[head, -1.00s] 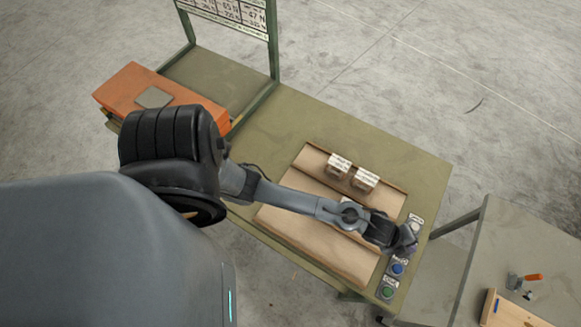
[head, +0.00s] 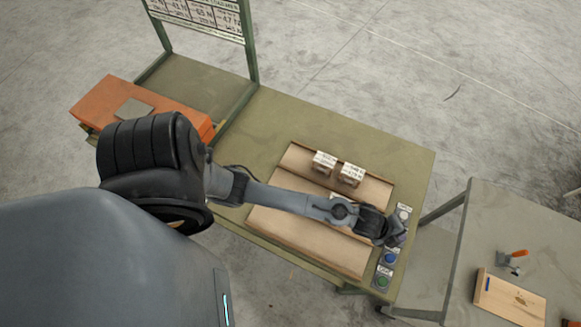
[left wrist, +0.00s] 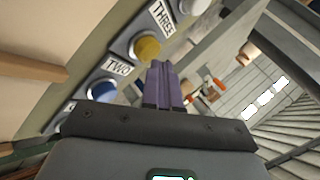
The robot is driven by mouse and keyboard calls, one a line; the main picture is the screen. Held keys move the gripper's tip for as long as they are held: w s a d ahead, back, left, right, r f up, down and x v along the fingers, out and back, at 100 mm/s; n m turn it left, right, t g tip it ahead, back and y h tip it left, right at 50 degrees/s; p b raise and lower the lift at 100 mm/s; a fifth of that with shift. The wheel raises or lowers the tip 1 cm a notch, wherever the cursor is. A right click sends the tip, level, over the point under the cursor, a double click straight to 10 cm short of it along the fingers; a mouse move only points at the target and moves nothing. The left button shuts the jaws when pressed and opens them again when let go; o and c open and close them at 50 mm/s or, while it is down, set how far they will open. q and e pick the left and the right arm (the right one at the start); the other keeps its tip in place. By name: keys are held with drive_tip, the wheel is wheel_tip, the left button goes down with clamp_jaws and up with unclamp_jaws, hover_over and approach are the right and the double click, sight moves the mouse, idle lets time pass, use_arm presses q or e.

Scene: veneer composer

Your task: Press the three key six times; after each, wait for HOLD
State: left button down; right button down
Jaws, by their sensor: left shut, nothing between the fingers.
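The three key is a yellow button (left wrist: 146,47) in the left wrist view, with the label THREE (left wrist: 163,18) beside it on its plate. In the head view it is hidden behind my left gripper. My left gripper (head: 398,238) is over the row of keys, between the white and blue buttons. In the left wrist view its fingers (left wrist: 160,68) are shut and empty, their tips close beside the yellow button's edge. I cannot tell whether they touch it. No HOLD sign can be read. My right gripper is not in view.
A white button (head: 403,213), a blue button (head: 390,258) and a green button (head: 381,281) share the row. Two labelled blocks (head: 351,174) stand on the brown tray (head: 300,236). An orange box (head: 92,98) is at left. A grey side table (head: 500,215) stands at right.

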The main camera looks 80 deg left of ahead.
use_arm(q)
drive_tip(key=shift+f, duration=0.35)
idle(0.7)
drive_tip(key=shift+r, duration=0.1)
drive_tip(key=shift+r+p, duration=0.6)
drive_tip(key=shift+p, duration=0.1)
drive_tip(key=shift+r, duration=0.1)
drive_tip(key=shift+r, duration=0.1)
wheel_tip(320, 180, up, 5)
drive_tip(key=p, duration=0.5)
drive_tip(key=shift+p, duration=0.3)
